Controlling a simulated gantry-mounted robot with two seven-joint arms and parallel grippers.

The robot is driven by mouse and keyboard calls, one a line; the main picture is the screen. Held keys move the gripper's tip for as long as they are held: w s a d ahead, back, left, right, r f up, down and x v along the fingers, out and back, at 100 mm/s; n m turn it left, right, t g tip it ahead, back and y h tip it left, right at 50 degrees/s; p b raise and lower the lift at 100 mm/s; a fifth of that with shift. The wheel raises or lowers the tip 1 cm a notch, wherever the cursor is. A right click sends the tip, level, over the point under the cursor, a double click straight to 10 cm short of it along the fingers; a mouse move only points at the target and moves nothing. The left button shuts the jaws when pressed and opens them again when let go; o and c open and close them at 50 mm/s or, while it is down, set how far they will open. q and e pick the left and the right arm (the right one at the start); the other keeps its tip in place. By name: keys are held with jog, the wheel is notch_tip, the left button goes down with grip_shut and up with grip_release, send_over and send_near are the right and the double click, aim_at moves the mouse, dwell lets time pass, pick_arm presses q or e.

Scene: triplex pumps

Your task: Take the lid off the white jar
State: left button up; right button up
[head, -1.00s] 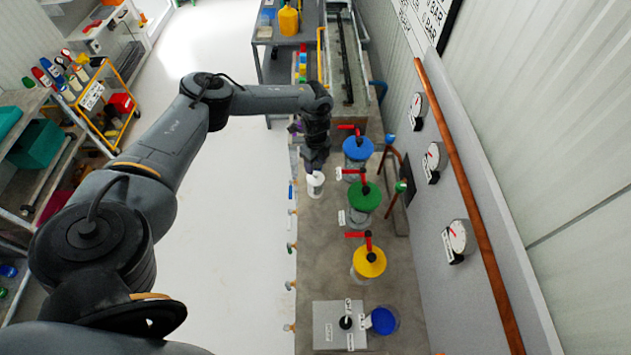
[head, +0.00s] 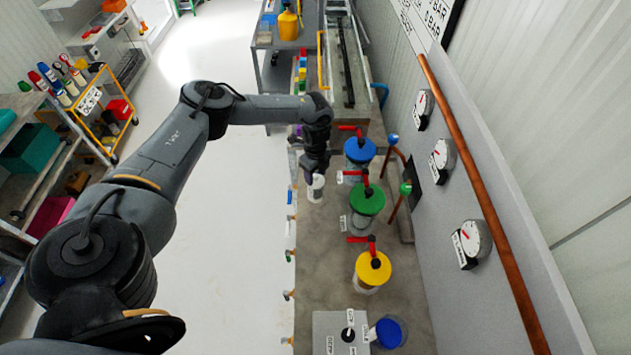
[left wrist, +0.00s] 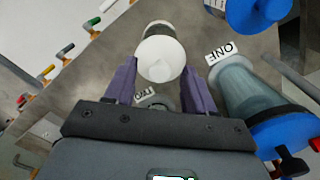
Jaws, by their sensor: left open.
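The white jar (head: 316,190) stands on the grey bench near its left edge, beside the blue-lidded pump. Its round white lid (left wrist: 161,58) faces the camera in the left wrist view. My left gripper (head: 312,172) is at the jar's top in the head view and partly covers it. In the left wrist view my left gripper (left wrist: 161,72) is open, with its purple fingers on either side of the lid's near part. I see a gap by the fingers but cannot tell whether either touches the lid. My right gripper is not in view.
Pumps with blue (head: 360,150), green (head: 367,199) and yellow (head: 373,267) lids and red handles stand close on the jar's right. Gauges (head: 471,238) line the wall. Small coloured taps (head: 290,294) line the bench's left edge. The floor left of the bench is clear.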

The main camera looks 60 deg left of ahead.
pick_arm(q)
grip_shut()
jog(key=shift+r, duration=0.15)
